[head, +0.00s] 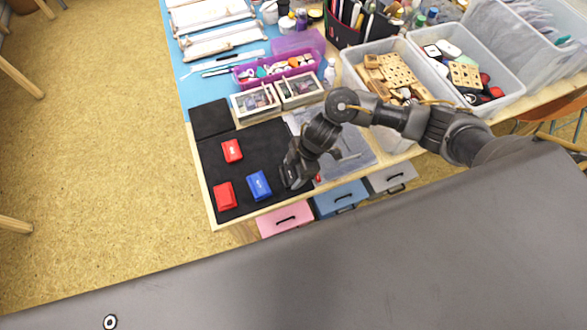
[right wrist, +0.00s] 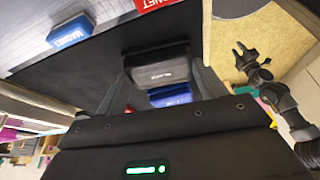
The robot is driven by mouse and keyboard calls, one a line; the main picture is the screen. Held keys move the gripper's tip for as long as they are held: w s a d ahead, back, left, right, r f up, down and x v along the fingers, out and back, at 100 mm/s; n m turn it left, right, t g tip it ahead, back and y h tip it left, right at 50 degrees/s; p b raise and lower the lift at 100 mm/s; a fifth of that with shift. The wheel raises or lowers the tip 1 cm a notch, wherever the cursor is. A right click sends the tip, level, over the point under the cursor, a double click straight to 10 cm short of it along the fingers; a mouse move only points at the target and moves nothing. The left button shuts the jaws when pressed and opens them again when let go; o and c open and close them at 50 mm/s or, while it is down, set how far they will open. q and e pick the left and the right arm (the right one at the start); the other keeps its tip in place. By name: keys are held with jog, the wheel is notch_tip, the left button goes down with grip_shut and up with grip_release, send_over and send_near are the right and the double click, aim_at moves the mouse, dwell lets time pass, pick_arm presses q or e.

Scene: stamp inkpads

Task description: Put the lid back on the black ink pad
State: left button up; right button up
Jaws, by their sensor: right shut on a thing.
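My right gripper (head: 291,180) is low over the right part of the black mat (head: 235,171). In the right wrist view its fingers (right wrist: 163,85) are shut on a black ink pad piece (right wrist: 157,72) with small pale lettering. I cannot tell whether it is the lid alone or what lies under it. A blue piece (right wrist: 171,96) shows close beside it, between the fingers. In the head view the gripper hides most of this spot. My left gripper (right wrist: 246,62) shows only in the right wrist view, with its fingers apart, away from the pads.
Two red pads (head: 232,150) (head: 225,195) and a blue pad (head: 259,186) lie on the mat, left of my right gripper. A black slab (head: 211,119) lies at the back left. The mat's middle is clear.

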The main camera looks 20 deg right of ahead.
jog(key=shift+p, duration=0.3)
dwell(0.5)
jog(key=o, duration=1)
jog(key=shift+o, duration=0.6)
jog(key=shift+r, duration=0.1)
notch_tip(320, 180, up, 7)
jog(key=p, duration=0.8)
grip_shut()
